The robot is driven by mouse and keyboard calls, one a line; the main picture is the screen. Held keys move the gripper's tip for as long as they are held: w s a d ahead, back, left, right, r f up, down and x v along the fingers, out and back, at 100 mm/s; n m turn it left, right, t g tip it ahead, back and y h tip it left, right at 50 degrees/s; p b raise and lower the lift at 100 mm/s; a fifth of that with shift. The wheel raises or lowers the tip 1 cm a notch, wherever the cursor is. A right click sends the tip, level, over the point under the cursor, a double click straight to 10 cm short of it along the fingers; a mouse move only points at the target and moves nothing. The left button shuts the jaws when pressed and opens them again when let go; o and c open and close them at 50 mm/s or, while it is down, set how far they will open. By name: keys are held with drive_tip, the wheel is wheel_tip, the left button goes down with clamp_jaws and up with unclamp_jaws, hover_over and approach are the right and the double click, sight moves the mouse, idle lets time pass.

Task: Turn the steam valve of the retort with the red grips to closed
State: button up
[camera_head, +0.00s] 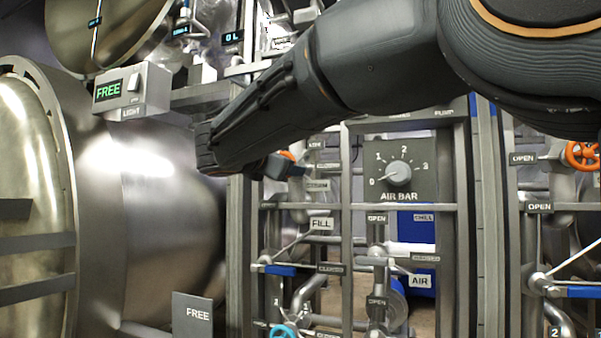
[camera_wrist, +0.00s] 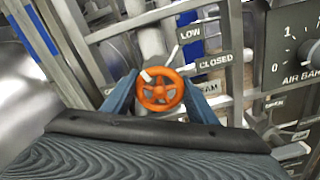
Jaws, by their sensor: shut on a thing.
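In the wrist view an orange steam valve handwheel (camera_wrist: 161,91) sits between the two blue fingers of my gripper (camera_wrist: 160,97), which is shut on its rim from left and right. A pale mark shows on the wheel's upper left rim. A CLOSED label (camera_wrist: 214,63) is up and right of the wheel, and a partly hidden label ending in "EAM" (camera_wrist: 207,87) is just right of it. In the head view my gripper (camera_head: 286,166) reaches the pipe rack, and only a bit of the orange wheel (camera_head: 287,155) shows. No red grips are visible.
A steel retort (camera_head: 150,220) fills the left. The AIR BAR dial (camera_head: 399,175) is right of my gripper, with its pointer near 0. Blue-handled levers (camera_head: 280,270) and pipes crowd below. Another orange handwheel (camera_head: 582,155) is at far right by an OPEN label.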

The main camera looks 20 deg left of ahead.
drive_tip(key=m+b, duration=0.1)
drive_tip(key=m, duration=0.1)
drive_tip(key=m+b, duration=0.3)
drive_tip(key=shift+f+m, duration=0.25)
drive_tip(key=shift+m, duration=0.05)
drive_tip(key=m+b, duration=0.4)
drive_tip(key=m, duration=0.1)
drive_tip(key=shift+f, duration=0.1)
drive_tip(key=m+b, duration=0.5)
drive_tip(key=m, duration=0.1)
drive_tip(key=shift+m, duration=0.3)
drive_tip(key=m+b, duration=0.3)
drive_tip(key=m, duration=0.1)
drive_tip(key=shift+o, duration=0.2)
drive_tip(key=shift+m, duration=0.4)
drive_tip(key=o, duration=1)
drive_tip(key=shift+o, duration=0.2)
drive_tip(key=shift+s, duration=0.15)
